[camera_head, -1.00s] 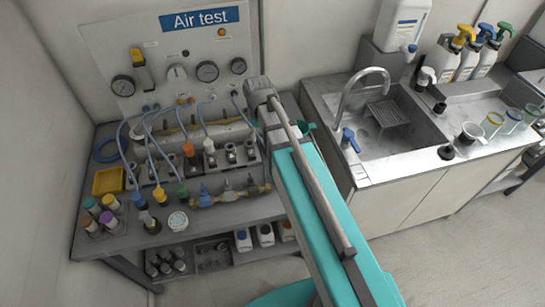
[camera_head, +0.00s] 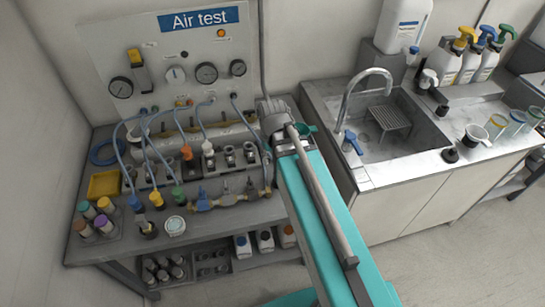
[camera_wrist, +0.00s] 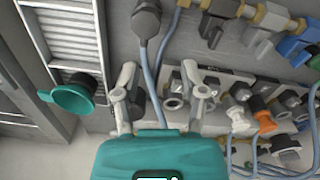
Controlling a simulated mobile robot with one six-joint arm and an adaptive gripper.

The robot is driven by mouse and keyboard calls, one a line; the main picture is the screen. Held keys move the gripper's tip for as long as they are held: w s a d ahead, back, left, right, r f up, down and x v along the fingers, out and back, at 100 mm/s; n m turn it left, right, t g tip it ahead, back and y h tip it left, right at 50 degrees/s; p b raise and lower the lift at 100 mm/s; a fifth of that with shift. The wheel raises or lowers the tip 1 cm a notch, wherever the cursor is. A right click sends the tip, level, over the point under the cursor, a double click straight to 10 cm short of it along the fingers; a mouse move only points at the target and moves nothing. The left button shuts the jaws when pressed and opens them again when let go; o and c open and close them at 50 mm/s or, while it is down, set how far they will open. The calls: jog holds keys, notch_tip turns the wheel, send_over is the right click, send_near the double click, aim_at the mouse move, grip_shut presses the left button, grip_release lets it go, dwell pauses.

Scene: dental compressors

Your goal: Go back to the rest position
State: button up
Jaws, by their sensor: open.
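In the head view my teal arm reaches up from the bottom edge to the right end of the air test bench (camera_head: 95,250); the fingers are hidden there behind the arm's grey end.
The gauge panel (camera_head: 190,100) stands behind the bench. Blue hoses run down to the fittings. Capped vials (camera_head: 104,224) and a yellow tray (camera_head: 104,184) are at the left. The sink (camera_head: 385,125), with its tall tap (camera_head: 343,105), is close on the right.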

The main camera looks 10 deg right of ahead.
jog(key=s+d+m, duration=0.1)
jog(key=s+m, duration=0.1)
jog(key=s, duration=0.1)
jog(key=shift+d+m, duration=0.35)
jog(key=shift+m, duration=0.05)
